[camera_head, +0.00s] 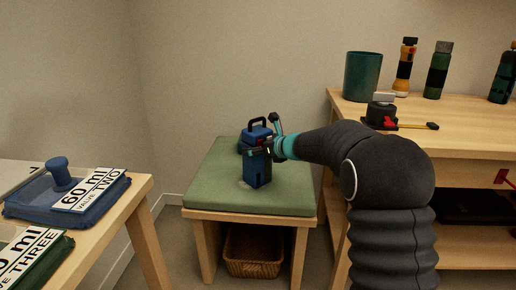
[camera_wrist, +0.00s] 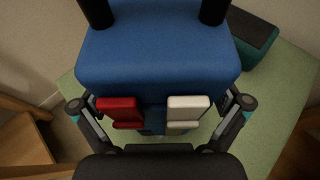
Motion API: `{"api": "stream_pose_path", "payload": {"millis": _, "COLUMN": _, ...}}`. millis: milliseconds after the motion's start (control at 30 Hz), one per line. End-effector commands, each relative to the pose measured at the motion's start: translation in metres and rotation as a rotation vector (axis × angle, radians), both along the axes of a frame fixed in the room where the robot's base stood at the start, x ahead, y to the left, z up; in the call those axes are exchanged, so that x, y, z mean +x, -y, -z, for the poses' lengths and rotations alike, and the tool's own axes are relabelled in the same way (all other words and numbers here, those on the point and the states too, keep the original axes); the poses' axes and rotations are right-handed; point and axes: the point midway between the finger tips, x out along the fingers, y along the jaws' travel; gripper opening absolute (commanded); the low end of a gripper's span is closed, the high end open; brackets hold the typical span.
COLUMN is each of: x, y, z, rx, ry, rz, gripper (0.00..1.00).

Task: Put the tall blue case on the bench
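The tall blue case (camera_head: 257,170), with a dark top handle, stands upright on the green cushion of the bench (camera_head: 205,190). In the wrist view, the blue case (camera_wrist: 155,55) fills the upper middle, with one red and one white latch facing me. My gripper (camera_head: 270,140) is at the case's upper right side. In the wrist view, the fingers of my gripper (camera_wrist: 160,105) are spread wide, one on each side of the case, with gaps visible. The case's far side is hidden.
A dark teal box (camera_wrist: 252,38) lies on the cushion just behind the case. A wicker basket (camera_head: 253,252) is under the bench. A wooden table (camera_head: 140,190) at left holds labelled cases.

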Motion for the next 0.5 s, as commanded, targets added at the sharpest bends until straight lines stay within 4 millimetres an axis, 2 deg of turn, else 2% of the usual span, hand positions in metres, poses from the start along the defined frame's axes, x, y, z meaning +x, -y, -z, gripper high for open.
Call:
{"api": "stream_pose_path", "payload": {"millis": 300, "x": 0.000, "y": 0.000, "z": -0.004, "rx": 0.000, "ry": 0.000, "rz": 0.000, "gripper": 1.00}}
{"api": "stream_pose_path", "payload": {"millis": 500, "x": -0.016, "y": 0.016, "z": -0.013, "rx": 0.001, "ry": 0.002, "rz": 0.001, "gripper": 1.00}}
